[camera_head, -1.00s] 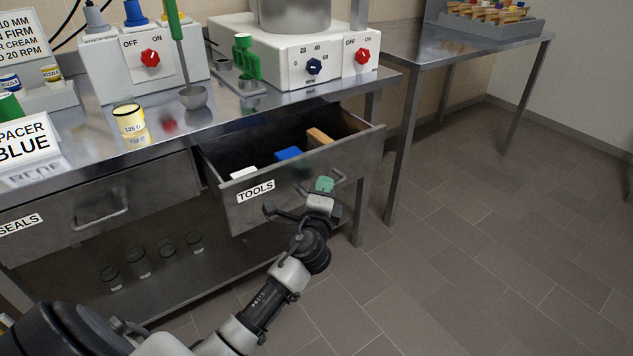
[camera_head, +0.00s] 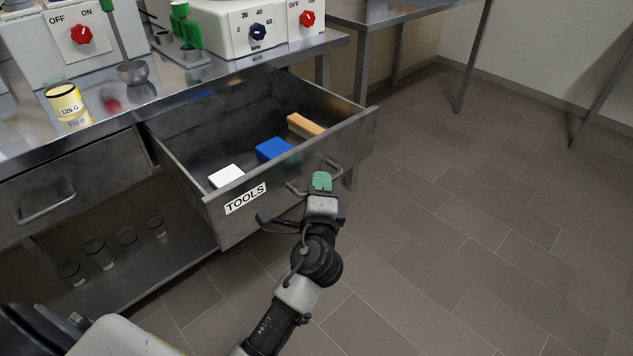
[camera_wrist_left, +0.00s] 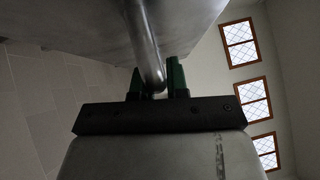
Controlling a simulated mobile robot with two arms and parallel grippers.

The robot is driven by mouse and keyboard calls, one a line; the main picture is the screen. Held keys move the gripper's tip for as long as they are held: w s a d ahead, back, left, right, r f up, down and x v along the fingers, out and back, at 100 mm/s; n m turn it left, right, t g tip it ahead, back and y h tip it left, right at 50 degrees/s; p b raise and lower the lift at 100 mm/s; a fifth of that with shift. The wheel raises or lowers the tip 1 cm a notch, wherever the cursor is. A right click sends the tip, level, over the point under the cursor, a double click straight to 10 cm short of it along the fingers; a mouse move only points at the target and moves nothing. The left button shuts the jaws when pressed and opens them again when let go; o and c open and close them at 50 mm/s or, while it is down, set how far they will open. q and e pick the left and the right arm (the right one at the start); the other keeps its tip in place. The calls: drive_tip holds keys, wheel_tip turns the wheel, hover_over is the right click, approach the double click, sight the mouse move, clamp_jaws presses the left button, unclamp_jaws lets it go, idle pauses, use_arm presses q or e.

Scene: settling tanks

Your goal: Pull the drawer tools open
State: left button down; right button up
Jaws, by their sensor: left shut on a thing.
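The tools drawer (camera_head: 222,228) is pulled well out from under the steel bench in the head view, with its label "TOOLS" on the front. Inside lie a white block (camera_head: 227,176), a blue block (camera_head: 273,149) and an orange-brown block (camera_head: 305,125). My left gripper (camera_head: 321,182) is at the drawer's bar handle (camera_head: 333,167). In the left wrist view the green fingers (camera_wrist_left: 157,80) stand on both sides of the handle bar (camera_wrist_left: 146,45) and are shut on it. The fingers hide part of the handle in the head view. My right gripper is not in view.
The bench top (camera_head: 100,121) carries a yellow-labelled jar (camera_head: 66,103), a metal cup (camera_head: 132,72) and control boxes. The closed drawer (camera_head: 70,190) at left has its own handle. Several jars stand on the lower shelf. Tiled floor (camera_head: 470,240) at right is clear.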

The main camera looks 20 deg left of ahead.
use_arm(q)
drive_tip(key=shift+f, duration=0.1)
drive_tip(key=c, duration=1.1)
unclamp_jaws()
drive_tip(key=b+v, duration=0.1)
drive_tip(key=v, duration=0.9)
drive_tip(key=shift+s+d, duration=0.15)
drive_tip(key=shift+s, duration=0.2)
